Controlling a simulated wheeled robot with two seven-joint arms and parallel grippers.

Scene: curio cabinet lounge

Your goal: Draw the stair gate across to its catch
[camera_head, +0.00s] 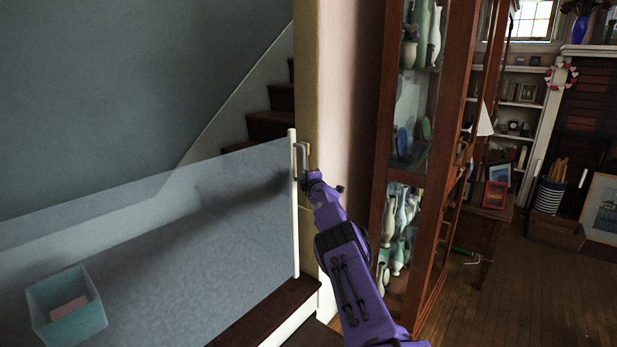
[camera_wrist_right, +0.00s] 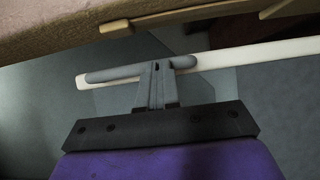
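The stair gate is a see-through grey mesh sheet (camera_head: 150,225) stretched from the left across the foot of the stairs. It ends in an upright white bar (camera_head: 295,220), also in the right wrist view (camera_wrist_right: 255,56). A grey handle (camera_wrist_right: 110,74) sits along this bar. My right gripper (camera_head: 308,176) is at the handle, its fingers (camera_wrist_right: 157,75) close together on it. The bar stands just left of the tan post (camera_head: 306,60). A raised brownish piece on the post, apparently the catch (camera_wrist_right: 190,13), shows a small gap from the bar. My left gripper is out of view.
A glass-fronted wooden cabinet (camera_head: 458,120) with vases stands close to the right of my arm. A teal bin (camera_head: 68,318) is behind the mesh at lower left. Dark stairs (camera_head: 272,125) rise behind the gate.

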